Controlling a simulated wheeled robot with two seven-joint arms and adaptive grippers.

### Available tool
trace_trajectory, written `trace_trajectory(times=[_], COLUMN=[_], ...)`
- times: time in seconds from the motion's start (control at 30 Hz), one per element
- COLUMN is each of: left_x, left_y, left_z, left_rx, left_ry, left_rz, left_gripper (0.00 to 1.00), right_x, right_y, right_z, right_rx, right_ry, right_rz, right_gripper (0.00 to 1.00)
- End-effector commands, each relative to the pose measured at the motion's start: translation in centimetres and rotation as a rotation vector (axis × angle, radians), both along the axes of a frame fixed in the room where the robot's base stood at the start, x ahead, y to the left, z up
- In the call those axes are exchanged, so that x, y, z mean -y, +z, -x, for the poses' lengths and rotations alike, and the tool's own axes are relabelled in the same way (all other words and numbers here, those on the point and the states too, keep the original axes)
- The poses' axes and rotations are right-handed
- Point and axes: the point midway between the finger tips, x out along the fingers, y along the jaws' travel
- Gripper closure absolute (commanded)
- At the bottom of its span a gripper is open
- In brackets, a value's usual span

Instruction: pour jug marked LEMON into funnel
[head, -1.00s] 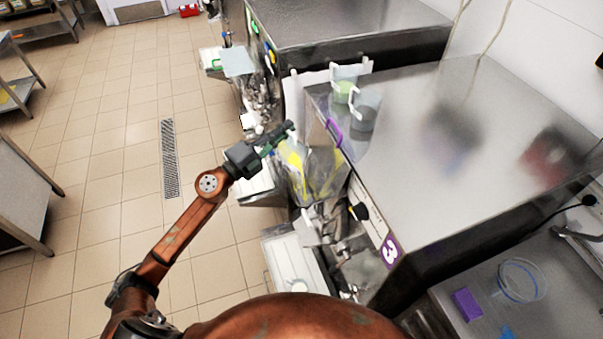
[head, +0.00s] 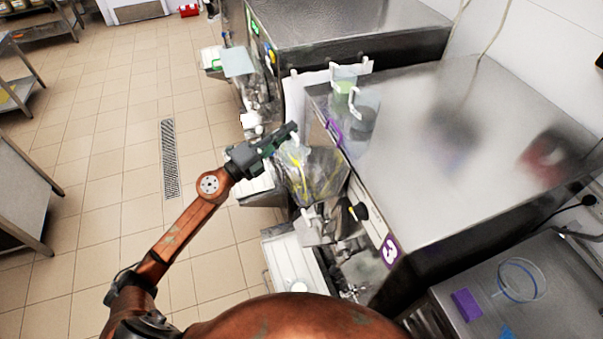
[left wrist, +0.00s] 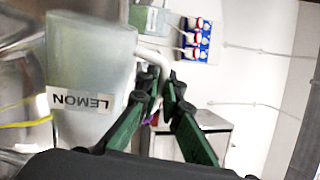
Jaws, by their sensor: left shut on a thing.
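The jug marked LEMON (left wrist: 90,80) fills the left side of the left wrist view. It is pale and translucent, with a white label. My left gripper (left wrist: 163,85) is shut on its white handle. In the head view the left gripper (head: 290,133) is beside the front of the near freezer, by a shiny, see-through funnel shape with yellow streaks (head: 318,178). The jug is hard to make out there, and I cannot tell its tilt or whether liquid flows. A yellow edge (left wrist: 25,123) shows beside the jug in the left wrist view. My right gripper is not in view.
Two other jugs, one with green content (head: 345,86) and one grey (head: 364,118), stand on the near freezer's top (head: 440,150). A steel counter (head: 470,285) at lower right carries a clear round container (head: 522,281) and a purple block (head: 466,304). The tiled floor at left is open.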

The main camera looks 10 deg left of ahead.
Motion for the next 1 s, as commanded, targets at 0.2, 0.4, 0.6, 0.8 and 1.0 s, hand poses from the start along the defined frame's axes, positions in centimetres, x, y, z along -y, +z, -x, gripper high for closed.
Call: trace_trajectory(times=[0.2,0.4,0.6,0.8,1.0], left_x=[0.7,1.9,-0.3,-1.4,-2.3], left_y=[0.3,0.7,-0.3,-0.7,-1.4], left_z=[0.5,1.4,-0.2,-1.0,-1.7], left_rx=[0.041,0.109,-0.009,-0.081,-0.136], left_ry=[-0.001,0.000,0.003,-0.003,-0.002], left_rz=[-0.056,-0.148,0.012,0.112,0.186], left_gripper=[1.00,1.00,1.00,1.00,1.00], right_x=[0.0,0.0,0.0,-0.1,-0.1], right_y=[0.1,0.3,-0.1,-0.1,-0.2], right_z=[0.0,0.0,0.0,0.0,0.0], right_rx=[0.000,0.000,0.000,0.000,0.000], right_ry=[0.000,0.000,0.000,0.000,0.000], right_rz=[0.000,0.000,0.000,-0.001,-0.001], right_gripper=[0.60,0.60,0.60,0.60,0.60])
